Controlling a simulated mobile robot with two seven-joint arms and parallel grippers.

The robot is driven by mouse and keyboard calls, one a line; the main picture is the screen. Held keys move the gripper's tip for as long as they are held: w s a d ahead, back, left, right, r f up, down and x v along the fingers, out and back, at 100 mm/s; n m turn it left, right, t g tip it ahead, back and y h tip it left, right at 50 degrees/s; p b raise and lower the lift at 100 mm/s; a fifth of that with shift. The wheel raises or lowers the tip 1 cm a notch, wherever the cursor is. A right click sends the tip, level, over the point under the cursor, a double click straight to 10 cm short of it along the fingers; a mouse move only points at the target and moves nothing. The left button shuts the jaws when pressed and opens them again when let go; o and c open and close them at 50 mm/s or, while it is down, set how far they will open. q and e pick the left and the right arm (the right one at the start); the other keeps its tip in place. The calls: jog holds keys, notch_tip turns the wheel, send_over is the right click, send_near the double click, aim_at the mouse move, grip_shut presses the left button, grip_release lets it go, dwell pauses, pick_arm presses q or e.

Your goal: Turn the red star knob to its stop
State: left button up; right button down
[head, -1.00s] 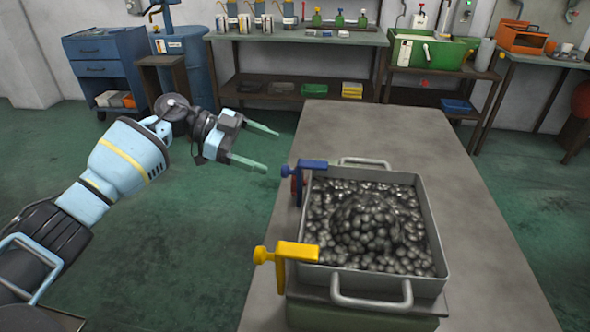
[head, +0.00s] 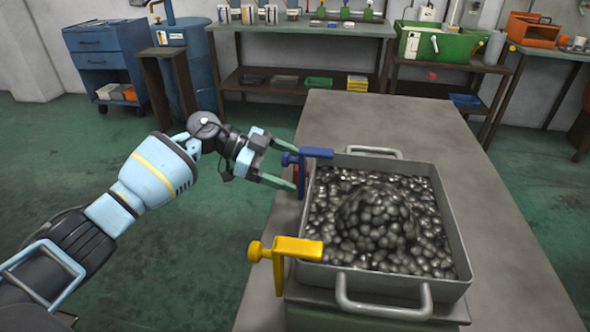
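I cannot tell whether either finger touches the knob. My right gripper is not in view.
The metal tray (head: 456,232), full of dark round pieces, sits on a grey table (head: 510,270). A yellow clamp (head: 296,249) grips the tray's near left corner. A green machine (head: 433,45) and shelves stand at the back. The floor left of the table is clear.

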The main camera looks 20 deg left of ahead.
pick_arm(q)
jog(key=shift+x, duration=0.9)
